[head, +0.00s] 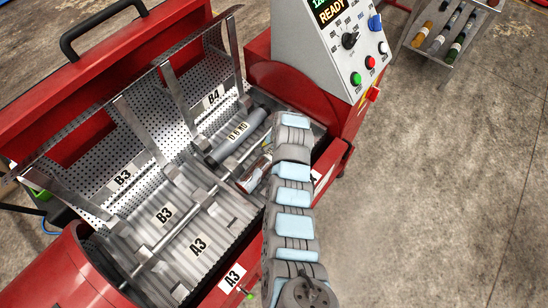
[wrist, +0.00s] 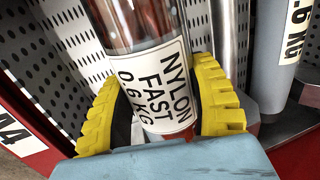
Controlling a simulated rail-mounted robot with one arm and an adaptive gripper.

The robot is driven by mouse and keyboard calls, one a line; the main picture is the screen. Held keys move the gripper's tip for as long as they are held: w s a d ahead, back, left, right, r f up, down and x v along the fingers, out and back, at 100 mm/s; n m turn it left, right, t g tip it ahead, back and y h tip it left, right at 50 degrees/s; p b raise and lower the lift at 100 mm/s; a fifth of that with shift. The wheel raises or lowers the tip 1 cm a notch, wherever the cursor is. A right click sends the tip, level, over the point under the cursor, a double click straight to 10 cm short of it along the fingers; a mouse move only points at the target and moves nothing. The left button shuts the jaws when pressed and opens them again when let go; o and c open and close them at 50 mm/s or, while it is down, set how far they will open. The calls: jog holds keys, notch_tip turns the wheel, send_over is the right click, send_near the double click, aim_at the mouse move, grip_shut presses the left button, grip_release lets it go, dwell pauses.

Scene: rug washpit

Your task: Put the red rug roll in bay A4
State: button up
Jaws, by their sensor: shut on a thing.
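The red rug roll (wrist: 140,25) has a dark red, glossy body and a white label reading NYLON FAST 0.6 KG. My gripper (wrist: 158,100) is shut on it, with a yellow ribbed finger on either side around the label. In the head view the roll (head: 256,173) shows partly beside my arm, in front of the grey roll and over the front row, to the right of bay A3. An A4 sign (wrist: 14,132) is at the left edge of the wrist view. Whether the roll touches the bay floor cannot be told.
A grey roll marked 0.6 KG (head: 236,136) lies in bay B4, close to the held roll. Bays A3 (head: 200,245) and B3 (head: 165,214) are empty. Perforated panels with metal dividers (head: 138,130) stand behind. A control box (head: 330,45) stands at the right end.

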jog(key=shift+s+d+x, duration=0.1)
jog(key=shift+d+x, duration=0.05)
jog(key=shift+x, duration=0.7)
jog(key=shift+s+d+x, duration=0.15)
jog(key=shift+x, duration=0.65)
jog(key=shift+f+b, duration=0.15)
jog(key=shift+b, duration=0.15)
jog(key=o, duration=1.2)
